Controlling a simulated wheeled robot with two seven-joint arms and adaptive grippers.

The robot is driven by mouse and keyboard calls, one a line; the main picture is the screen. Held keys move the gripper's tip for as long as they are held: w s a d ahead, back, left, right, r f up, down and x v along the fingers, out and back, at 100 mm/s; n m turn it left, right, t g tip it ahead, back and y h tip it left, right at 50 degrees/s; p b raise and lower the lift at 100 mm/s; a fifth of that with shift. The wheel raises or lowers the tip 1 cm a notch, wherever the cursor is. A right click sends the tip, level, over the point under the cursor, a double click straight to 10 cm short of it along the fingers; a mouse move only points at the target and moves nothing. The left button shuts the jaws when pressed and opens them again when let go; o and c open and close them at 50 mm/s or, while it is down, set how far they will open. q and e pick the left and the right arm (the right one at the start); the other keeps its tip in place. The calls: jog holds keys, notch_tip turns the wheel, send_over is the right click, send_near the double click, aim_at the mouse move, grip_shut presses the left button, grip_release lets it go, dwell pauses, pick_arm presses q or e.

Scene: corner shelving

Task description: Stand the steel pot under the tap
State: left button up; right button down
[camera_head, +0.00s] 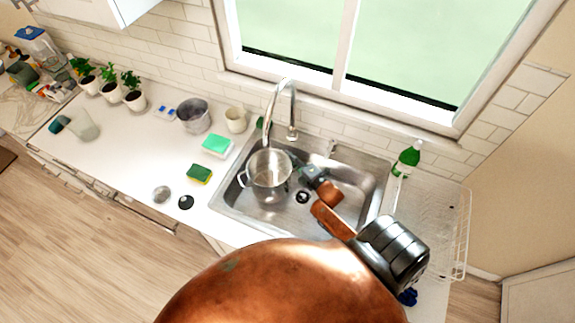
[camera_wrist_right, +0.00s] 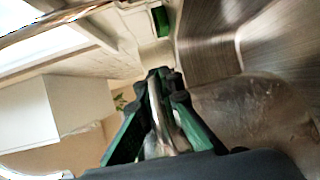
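The steel pot (camera_head: 266,172), open-topped and shiny with a loop handle on its left, is upright in the left part of the sink (camera_head: 345,207). The tap (camera_head: 291,105) arches over the back of the sink, its spout end behind and to the right of the pot's mouth. My right gripper (camera_head: 301,170) is at the pot's right side. In the right wrist view its green-sided fingers (camera_wrist_right: 160,82) close on a thin shiny metal piece, which looks like the pot's other handle. Whether the pot's base touches the sink is hidden. My left gripper is out of view.
Left of the sink are a green-and-yellow sponge (camera_head: 199,174), a turquoise block (camera_head: 217,145), a cup (camera_head: 236,120) and a grey container (camera_head: 194,116). A green bottle (camera_head: 407,159) and wire rack (camera_head: 440,225) are at right.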

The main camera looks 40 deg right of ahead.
jog(key=shift+f+b, duration=1.9)
jog(key=shift+f, duration=0.2)
jog(key=shift+f, duration=0.1)
jog(key=c, duration=2.6)
grip_release()
jog(key=shift+f, duration=0.2)
jog(key=o, duration=0.4)
jog(key=shift+o, duration=0.2)
jog(key=shift+r, duration=0.1)
jog(key=shift+s+r, duration=0.1)
jog(key=shift+r, duration=0.05)
jog(key=s+p, duration=0.3)
jog(key=s, duration=0.9)
jog(key=shift+r+p, duration=0.3)
jog(key=shift+r, duration=0.1)
